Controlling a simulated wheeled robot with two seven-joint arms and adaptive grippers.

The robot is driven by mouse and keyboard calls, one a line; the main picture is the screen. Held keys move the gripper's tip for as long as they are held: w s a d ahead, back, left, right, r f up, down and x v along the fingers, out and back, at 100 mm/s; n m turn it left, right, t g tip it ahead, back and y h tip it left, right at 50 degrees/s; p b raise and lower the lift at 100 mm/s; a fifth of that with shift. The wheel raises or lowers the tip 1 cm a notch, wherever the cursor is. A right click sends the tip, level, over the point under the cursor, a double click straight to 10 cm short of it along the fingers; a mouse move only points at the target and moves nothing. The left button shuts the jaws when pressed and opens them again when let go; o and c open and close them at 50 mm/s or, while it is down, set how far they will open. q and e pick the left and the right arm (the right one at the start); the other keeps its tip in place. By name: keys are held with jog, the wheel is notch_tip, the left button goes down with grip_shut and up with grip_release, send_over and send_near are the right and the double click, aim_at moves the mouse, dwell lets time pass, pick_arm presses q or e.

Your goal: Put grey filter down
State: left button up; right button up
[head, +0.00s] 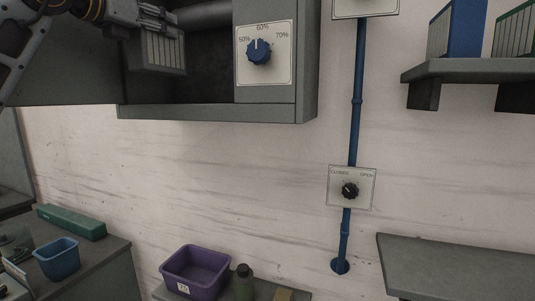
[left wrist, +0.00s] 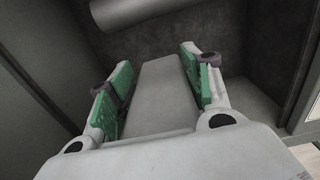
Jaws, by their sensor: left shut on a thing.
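My left gripper (head: 153,18) is at the upper left of the head view, in front of an open grey wall housing (head: 210,112). It is shut on the grey filter (head: 160,54), a block with a ribbed side. The filter hangs below the fingers at the housing's dark opening; whether it touches the housing floor I cannot tell. In the left wrist view, the filter's plain grey face (left wrist: 160,95) lies between the two green-padded fingers, with a grey pipe above. My right gripper is not in view.
A blue percentage knob (head: 259,52) is on the housing's right front. A black knob (head: 350,190) sits on the blue pipe. Right are shelves with blue and green ribbed blocks (head: 465,28). Below are a purple bin (head: 196,270), dark bottle (head: 244,283), blue bin (head: 58,260) and green box (head: 71,222).

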pick_arm(q)
jog(key=p+x, duration=0.1)
jog(key=x, duration=0.3)
jog(key=shift+w+d, duration=0.1)
jog(key=shift+w, duration=0.1)
jog(key=shift+p+x, duration=1.05)
jog(key=shift+x, duration=3.05)
notch_tip(320, 180, down, 6)
jog(key=shift+f, duration=0.2)
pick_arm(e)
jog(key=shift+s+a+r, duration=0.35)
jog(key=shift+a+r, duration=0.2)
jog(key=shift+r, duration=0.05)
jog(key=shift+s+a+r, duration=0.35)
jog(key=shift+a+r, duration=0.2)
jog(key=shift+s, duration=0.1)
